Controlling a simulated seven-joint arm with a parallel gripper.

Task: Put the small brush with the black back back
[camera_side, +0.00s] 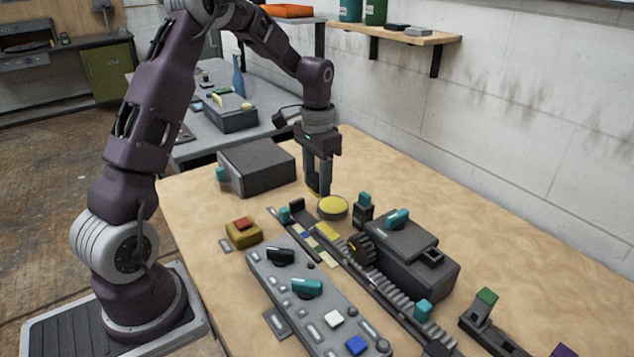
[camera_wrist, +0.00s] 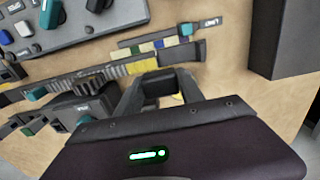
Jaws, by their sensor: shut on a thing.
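My gripper (camera_side: 318,190) points down just behind the round yellow-topped disc (camera_side: 332,207). No other brush is clear to me in either view.
A toothed rack (camera_side: 385,288) with a dark gear runs beside the dark box with a teal knob (camera_side: 397,219). A control panel (camera_side: 310,297) with knobs and buttons lies in front. A grey box (camera_side: 256,166) stands at left. Bare table lies behind my gripper.

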